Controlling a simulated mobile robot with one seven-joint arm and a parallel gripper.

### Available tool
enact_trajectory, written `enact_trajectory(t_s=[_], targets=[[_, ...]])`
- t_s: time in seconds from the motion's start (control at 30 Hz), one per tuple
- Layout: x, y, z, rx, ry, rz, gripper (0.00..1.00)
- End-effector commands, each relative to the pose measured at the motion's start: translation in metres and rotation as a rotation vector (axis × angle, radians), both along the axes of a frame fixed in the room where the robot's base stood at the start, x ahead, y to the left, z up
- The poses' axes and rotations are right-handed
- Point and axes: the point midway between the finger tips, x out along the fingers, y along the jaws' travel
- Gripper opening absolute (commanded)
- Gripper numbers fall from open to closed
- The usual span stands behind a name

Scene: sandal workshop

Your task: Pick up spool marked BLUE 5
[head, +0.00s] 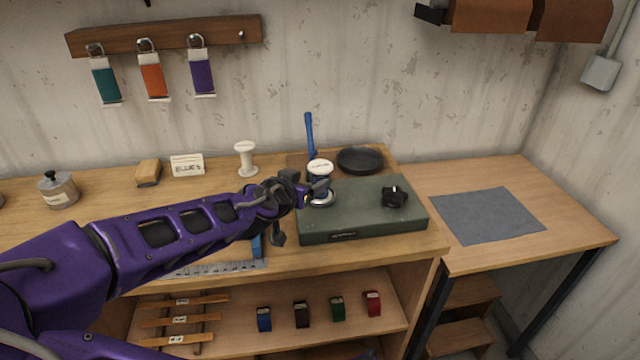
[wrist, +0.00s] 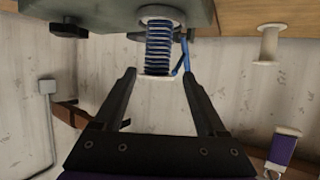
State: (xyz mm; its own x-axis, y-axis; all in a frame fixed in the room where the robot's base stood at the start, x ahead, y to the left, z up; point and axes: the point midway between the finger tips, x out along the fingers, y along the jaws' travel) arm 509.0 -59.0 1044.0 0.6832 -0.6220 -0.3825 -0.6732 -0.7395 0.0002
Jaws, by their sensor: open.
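A spool of blue thread with white flanges (head: 320,166) stands upright on a green box (head: 345,222). The mark on its top is too small to read. A card reading BLUE 5 (head: 187,165) stands on the bench to the left. My gripper (head: 308,194) is open beside the spool and partly hides it in the head view. In the wrist view, which is upside down, the spool (wrist: 159,47) lies ahead of my fingers (wrist: 158,74). Its top flange is about level with the fingertips, with a gap on both sides.
A black knob or clamp (head: 395,197) sits on the box's right part. A dark round dish (head: 360,160) and a blue upright handle (head: 309,135) are behind. An empty white spool (head: 246,160) stands to the left. The right bench with a grey mat (head: 487,215) is clear.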

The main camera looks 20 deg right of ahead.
Motion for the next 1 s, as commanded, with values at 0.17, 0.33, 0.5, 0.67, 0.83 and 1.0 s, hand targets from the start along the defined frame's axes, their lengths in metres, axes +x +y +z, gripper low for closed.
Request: enact_trajectory(t_s=[0.17, 0.33, 0.5, 0.67, 0.83, 1.0], targets=[[0.019, -0.019, -0.012, 0.001, 0.001, -0.004, 0.74], [0.030, -0.029, -0.017, 0.000, 0.000, -0.002, 0.74], [0.035, -0.033, -0.019, 0.000, 0.000, -0.001, 0.74], [0.046, -0.048, -0.025, 0.000, 0.000, -0.003, 0.74], [0.061, -0.062, -0.032, -0.002, 0.000, -0.001, 0.74], [0.067, -0.067, -0.036, 0.000, 0.000, -0.001, 0.74]])
